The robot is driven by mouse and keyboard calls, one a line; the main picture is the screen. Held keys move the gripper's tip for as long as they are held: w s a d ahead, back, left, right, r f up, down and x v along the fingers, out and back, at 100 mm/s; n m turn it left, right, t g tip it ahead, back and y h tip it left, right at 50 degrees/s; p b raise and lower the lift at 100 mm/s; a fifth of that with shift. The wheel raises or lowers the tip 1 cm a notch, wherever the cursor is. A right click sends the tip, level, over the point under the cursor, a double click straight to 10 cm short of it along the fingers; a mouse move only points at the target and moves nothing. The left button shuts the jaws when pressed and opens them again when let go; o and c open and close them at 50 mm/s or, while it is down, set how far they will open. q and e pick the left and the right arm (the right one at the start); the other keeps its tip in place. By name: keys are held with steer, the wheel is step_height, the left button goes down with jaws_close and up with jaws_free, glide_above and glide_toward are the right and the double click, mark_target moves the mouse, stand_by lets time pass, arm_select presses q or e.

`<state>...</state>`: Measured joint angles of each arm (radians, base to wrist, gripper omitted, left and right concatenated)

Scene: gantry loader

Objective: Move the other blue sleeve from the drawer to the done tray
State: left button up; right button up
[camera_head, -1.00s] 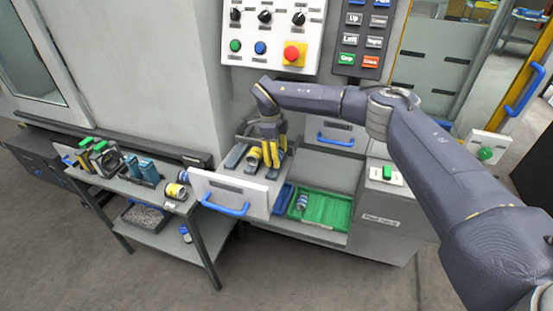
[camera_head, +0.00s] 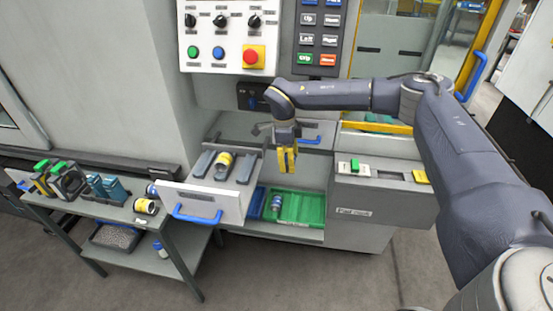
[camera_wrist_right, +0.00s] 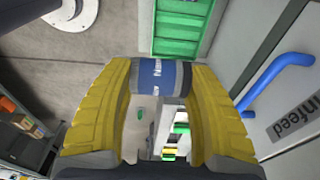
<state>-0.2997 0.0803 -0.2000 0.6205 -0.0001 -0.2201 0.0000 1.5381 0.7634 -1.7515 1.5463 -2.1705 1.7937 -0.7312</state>
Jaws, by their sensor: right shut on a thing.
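My right gripper (camera_head: 287,160) is shut on a blue sleeve (camera_wrist_right: 160,78), which spans between its yellow fingers in the right wrist view. The sleeve has a dark band on its right end. In the head view the fingers hide most of it. The gripper is to the right of the open drawer (camera_head: 228,203), above the back part of the green tray (camera_head: 318,222). Another blue sleeve (camera_head: 276,203) stands in that tray's left part. A yellow sleeve (camera_head: 224,163) lies in the drawer between grey holders. My left gripper is not in view.
A blue bin (camera_head: 257,203) sits just left of the green tray. A side table (camera_head: 100,208) at left holds a yellow-banded sleeve (camera_head: 146,206) and several fixtures. The green tray's right part is empty.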

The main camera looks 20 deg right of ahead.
steer(key=s+d, duration=0.1)
steer(key=d, duration=0.1)
glide_above(296, 209)
step_height(296, 209, down, 21)
steer(key=shift+w+a+f, duration=0.1)
steer(key=shift+f, duration=2)
steer(key=shift+w+f, duration=0.1)
steer(key=shift+f, duration=1.95)
steer(key=shift+f, duration=0.1)
steer(key=o, duration=1.4)
step_height(296, 209, up, 12)
steer(key=a, duration=0.1)
steer(key=shift+w, duration=0.4)
